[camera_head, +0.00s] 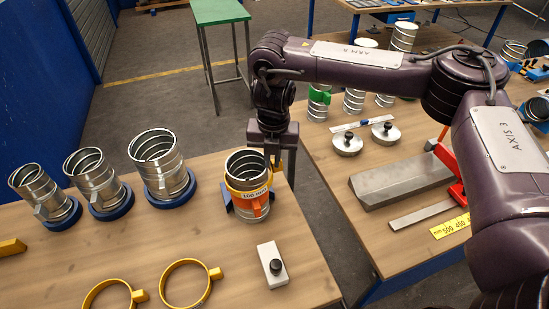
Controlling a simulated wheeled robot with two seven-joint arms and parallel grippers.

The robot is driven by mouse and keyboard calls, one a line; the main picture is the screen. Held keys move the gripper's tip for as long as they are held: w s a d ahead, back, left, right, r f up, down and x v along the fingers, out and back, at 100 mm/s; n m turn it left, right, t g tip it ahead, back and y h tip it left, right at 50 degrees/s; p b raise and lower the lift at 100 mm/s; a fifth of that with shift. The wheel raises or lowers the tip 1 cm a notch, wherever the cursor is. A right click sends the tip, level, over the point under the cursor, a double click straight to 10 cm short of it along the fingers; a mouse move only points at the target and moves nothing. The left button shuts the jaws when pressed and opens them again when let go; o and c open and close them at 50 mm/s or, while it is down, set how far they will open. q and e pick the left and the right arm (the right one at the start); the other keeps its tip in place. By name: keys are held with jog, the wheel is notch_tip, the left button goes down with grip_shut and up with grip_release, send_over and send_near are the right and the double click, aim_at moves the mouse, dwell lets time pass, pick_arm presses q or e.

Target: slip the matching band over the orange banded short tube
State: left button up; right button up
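The short tube (246,166) is a ribbed metal duct piece with an orange patch (257,205) and a label reading 100 mm. It stands upright near the right end of the left table, with blue pieces at its base. A yellow band (236,188) is around its upper part, below the rim. My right gripper (281,166) points down at the tube's right rim, with its fingers closed on the band's yellow lug. The far side of the band is hidden by the tube. Two other yellow bands (186,304) (107,283) lie flat at the table's front. My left gripper is not in view.
Three metal tubes (162,167) (98,180) (42,192) stand tilted on blue rings at left. A light block with a black knob (271,264) lies in front of the short tube. The right table (345,230) holds steel bars, discs and more tubes. A gap separates the tables.

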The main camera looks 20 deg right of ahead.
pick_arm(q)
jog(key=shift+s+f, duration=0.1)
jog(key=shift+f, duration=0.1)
pick_arm(e)
jog(key=s+f, duration=0.1)
jog(key=f, duration=0.2)
jog(key=shift+s, duration=0.35)
jog(key=shift+a+g, duration=0.15)
jog(key=shift+g, duration=0.15)
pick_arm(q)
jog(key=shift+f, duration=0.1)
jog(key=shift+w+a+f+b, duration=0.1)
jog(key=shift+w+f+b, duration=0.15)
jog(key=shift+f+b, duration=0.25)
pick_arm(e)
notch_tip(320, 180, up, 11)
jog(key=w, duration=0.1)
jog(key=shift+d+f, duration=0.15)
jog(key=shift+d, duration=0.15)
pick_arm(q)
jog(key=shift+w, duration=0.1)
pick_arm(e)
jog(key=shift+w+a, duration=0.1)
jog(key=shift+w, duration=0.05)
